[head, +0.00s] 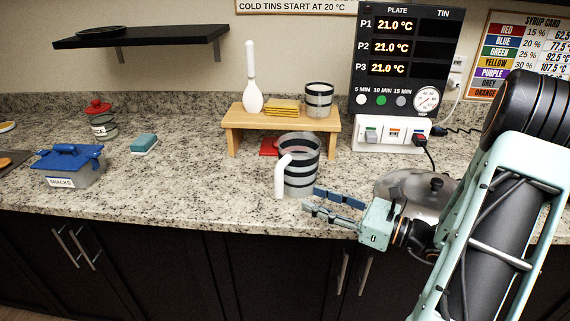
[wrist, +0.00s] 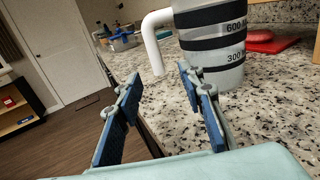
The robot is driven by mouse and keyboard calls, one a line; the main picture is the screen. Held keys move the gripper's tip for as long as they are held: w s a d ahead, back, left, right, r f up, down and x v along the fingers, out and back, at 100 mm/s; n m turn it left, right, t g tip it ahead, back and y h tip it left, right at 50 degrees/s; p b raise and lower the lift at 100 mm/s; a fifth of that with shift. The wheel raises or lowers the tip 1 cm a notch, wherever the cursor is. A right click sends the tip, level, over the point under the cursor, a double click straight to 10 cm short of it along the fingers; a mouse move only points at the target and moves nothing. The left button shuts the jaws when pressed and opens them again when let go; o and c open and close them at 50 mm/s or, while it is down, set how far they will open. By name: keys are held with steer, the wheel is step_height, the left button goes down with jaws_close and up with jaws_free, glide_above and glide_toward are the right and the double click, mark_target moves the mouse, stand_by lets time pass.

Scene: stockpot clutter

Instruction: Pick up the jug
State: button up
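The jug (head: 303,168) stands upright on the granite counter, in front of the small wooden stand. It is clear grey with dark bands and a white handle (head: 281,176) on its left, towards the front. In the wrist view the jug (wrist: 212,45) is at the upper middle, cut off at the top, with measuring marks, and its handle (wrist: 153,42) hangs to the left. My gripper (head: 318,200) is open and empty, just right of and in front of the jug. In the wrist view its blue-padded fingers (wrist: 160,88) are spread apart, short of the jug.
A lidded steel pot (head: 390,187) sits right of the jug, partly behind my arm. A red item (head: 268,147) lies behind the jug. The counter left of the jug (head: 200,180) is clear.

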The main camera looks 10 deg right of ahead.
mark_target(282, 187)
steer(key=x, duration=0.5)
steer(key=shift+a, duration=0.2)
steer(key=x, duration=0.4)
steer(key=shift+s+a+r, duration=0.1)
steer(key=shift+a+r, duration=0.15)
steer(key=shift+w+a, duration=0.35)
steer(key=shift+w, duration=0.05)
jaws_close()
